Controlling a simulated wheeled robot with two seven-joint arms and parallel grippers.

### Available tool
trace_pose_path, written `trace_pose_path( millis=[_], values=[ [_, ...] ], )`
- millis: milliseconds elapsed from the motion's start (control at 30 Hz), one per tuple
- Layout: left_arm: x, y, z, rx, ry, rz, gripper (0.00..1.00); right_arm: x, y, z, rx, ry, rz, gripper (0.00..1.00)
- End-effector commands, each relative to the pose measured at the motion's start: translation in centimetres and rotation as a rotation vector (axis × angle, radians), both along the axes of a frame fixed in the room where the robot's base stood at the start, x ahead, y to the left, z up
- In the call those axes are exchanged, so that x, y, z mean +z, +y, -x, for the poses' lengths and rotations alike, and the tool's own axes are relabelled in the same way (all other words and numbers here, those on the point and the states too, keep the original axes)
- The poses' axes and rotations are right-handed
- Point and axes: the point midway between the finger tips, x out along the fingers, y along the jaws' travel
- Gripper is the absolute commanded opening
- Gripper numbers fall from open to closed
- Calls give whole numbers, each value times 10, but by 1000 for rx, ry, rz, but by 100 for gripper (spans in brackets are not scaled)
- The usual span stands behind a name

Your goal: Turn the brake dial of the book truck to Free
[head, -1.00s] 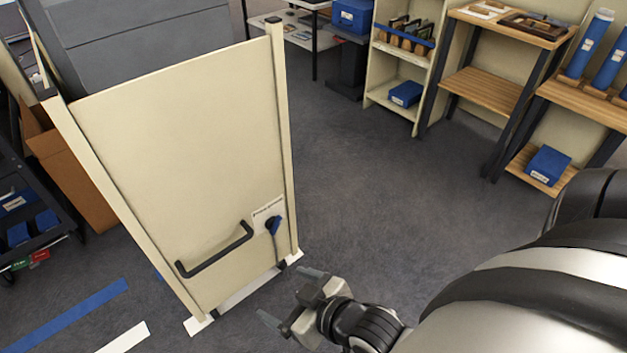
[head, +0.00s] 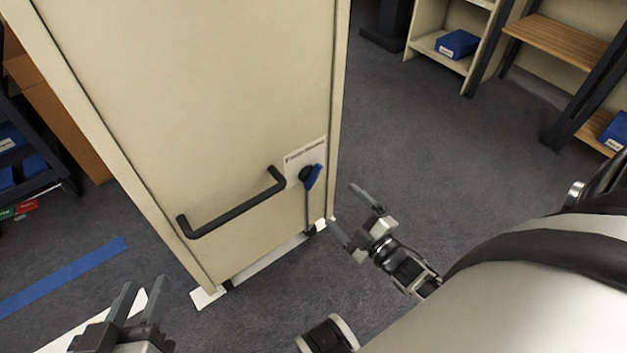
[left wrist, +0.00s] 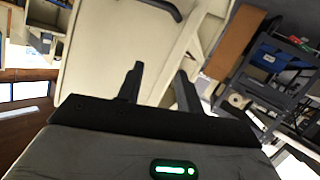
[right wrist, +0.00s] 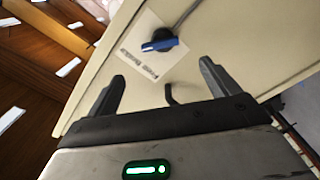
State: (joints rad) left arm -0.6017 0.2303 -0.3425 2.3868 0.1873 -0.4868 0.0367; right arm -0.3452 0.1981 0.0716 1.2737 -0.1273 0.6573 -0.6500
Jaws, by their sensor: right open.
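The book truck is a tall cream cabinet whose end panel (head: 190,110) faces me. Its brake dial (head: 313,176) is a blue lever on a dark hub, low at the panel's right, over a pale label plate (head: 292,162). My left gripper (head: 146,284) is open and empty at lower left, before the panel's lower left corner.
A black bar handle (head: 230,210) sticks out left of the dial. A thin rod (head: 308,210) runs down below the dial. A dark cart (head: 30,165) stands at the left, and shelves (head: 450,50) stand at the back right. The carpet to the right is clear.

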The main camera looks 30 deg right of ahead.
Motion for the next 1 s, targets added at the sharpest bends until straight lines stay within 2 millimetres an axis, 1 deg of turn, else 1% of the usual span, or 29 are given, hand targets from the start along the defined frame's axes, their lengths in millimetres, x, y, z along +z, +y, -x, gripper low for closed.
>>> trace_pose_path(
  millis=[33,300,400,500,600,700,967,1000],
  values=[
    [-2,-1,-1,1,-3,12,36,-1,1,-13,1,-4,0,87],
    [1,-5,-3,-2,-17,92,36,-2,5,-72,0,-3,0,87],
    [2,-7,-3,-4,-19,120,36,-2,7,-89,0,-1,-1,87],
    [2,-8,-3,-5,-20,142,36,-2,8,-103,0,0,-1,87],
    [3,-9,-3,-7,-18,158,36,-1,8,-111,-1,1,-2,87],
    [6,-10,-3,-8,-22,171,36,-1,9,-116,-1,2,-2,87],
    [10,-10,-4,-5,-29,180,36,0,9,-117,0,3,-2,87],
    [11,-10,-4,-5,-30,181,36,0,9,-117,0,3,-2,84]
  ],
)
